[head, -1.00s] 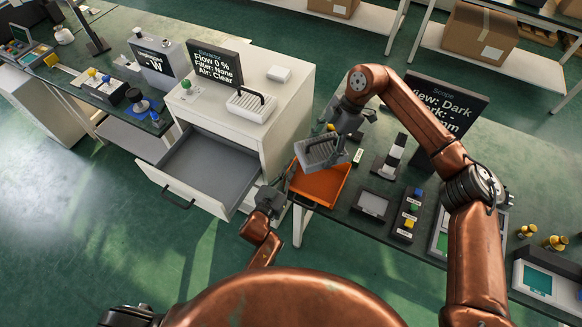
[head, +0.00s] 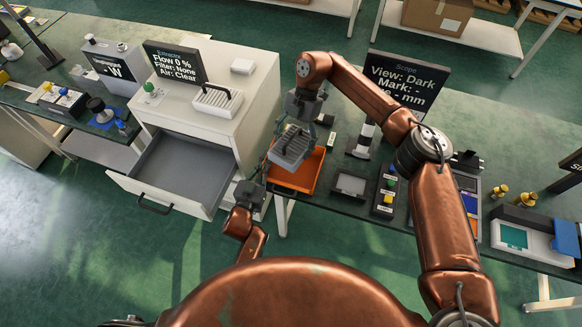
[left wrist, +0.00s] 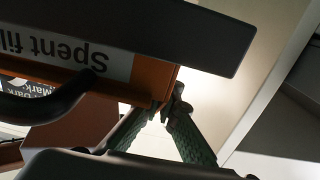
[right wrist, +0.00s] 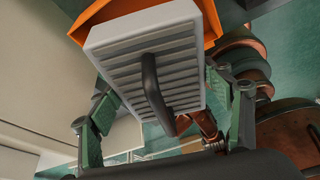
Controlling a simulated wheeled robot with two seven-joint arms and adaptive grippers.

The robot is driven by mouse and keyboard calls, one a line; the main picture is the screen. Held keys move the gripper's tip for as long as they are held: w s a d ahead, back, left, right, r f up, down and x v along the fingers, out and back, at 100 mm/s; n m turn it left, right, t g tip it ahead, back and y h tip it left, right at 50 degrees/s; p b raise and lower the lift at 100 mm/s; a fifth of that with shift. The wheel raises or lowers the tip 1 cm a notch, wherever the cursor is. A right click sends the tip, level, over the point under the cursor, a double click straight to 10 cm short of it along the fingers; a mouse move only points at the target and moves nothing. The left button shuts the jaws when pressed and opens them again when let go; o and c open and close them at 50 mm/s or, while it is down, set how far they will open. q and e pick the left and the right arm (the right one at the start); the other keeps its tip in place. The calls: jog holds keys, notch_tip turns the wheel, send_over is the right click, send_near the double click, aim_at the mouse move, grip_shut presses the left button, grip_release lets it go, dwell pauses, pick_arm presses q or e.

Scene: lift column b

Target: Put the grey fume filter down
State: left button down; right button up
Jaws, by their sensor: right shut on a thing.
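The grey fume filter (head: 290,146), a ribbed block with a dark handle, hangs over the orange tray (head: 312,172). My right gripper (head: 296,124) is shut on it from above. In the right wrist view the filter (right wrist: 150,62) sits between the two fingers, with part of the orange tray (right wrist: 92,18) beyond it. Whether the filter touches the tray is unclear. My left gripper (head: 246,192) is low beside the tray.
A white cabinet (head: 205,60) has its empty grey drawer (head: 185,172) pulled out, left of the tray. A pale ribbed block with a dark handle (head: 217,103) sits on the cabinet. A framed grey pad (head: 350,185) and a button box (head: 385,192) lie right of the tray.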

jog(key=n, duration=0.1)
jog(key=f+n, duration=0.1)
jog(key=shift+w+d+f+n+h, duration=0.1)
jog(key=shift+n+h, duration=0.3)
jog(key=shift+f+g, duration=0.2)
jog(key=shift+g, duration=0.1)
notch_tip(320, 180, down, 10)
jog(key=shift+r, duration=0.1)
jog(key=o, duration=1.1)
jog(key=v, duration=1.2)
pick_arm(q)
jog(key=c, duration=2.6)
grip_release()
jog(key=shift+c, duration=0.2)
